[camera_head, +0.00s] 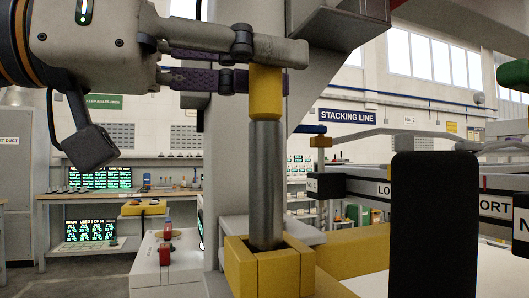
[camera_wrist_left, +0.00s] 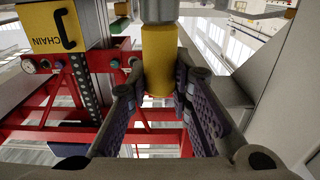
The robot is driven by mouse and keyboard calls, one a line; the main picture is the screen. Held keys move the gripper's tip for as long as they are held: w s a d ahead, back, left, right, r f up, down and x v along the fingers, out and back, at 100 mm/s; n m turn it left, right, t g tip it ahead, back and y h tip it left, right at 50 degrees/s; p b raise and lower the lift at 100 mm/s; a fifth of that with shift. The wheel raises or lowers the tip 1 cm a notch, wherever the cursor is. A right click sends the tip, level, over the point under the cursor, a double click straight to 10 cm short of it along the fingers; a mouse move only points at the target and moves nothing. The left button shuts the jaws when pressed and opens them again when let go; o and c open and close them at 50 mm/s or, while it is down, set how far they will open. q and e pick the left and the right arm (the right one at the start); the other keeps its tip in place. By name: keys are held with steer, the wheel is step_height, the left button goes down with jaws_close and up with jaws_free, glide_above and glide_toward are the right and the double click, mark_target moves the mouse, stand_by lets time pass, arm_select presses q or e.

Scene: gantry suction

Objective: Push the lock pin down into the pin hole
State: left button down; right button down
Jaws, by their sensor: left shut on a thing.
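The lock pin has a yellow grip (camera_head: 266,81) at its top and a grey steel shaft (camera_head: 266,180) below. It stands upright in the head view. My left gripper (camera_head: 268,62) comes in from the left and is shut on the yellow grip. The shaft's lower end is inside the yellow block-like socket (camera_head: 283,273) that frames the pin hole. The socket's front walls hide the hole and the pin's tip. In the left wrist view the yellow grip (camera_wrist_left: 158,62) sits between the fingers of my left gripper (camera_wrist_left: 159,80). My right gripper does not show.
A thick grey post (camera_head: 228,150) stands close behind the pin. A workbench (camera_head: 120,193) with screens is at the back left. The left wrist view shows a red frame (camera_wrist_left: 60,135) and a yellow CHAIN sign (camera_wrist_left: 52,31).

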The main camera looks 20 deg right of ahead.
mark_target(250, 189)
arm_select(q)
step_height(250, 189, down, 9)
steer(key=shift+s+f, duration=0.1)
steer(key=shift+f, duration=0.05)
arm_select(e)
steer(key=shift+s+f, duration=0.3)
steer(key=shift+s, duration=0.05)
arm_select(q)
steer(key=shift+d+f, duration=0.1)
steer(key=c, duration=1.9)
jaws_free()
steer(key=shift+f+b, duration=0.15)
steer(key=shift+b, duration=0.15)
steer(key=o, duration=0.5)
steer(key=shift+c, duration=0.2)
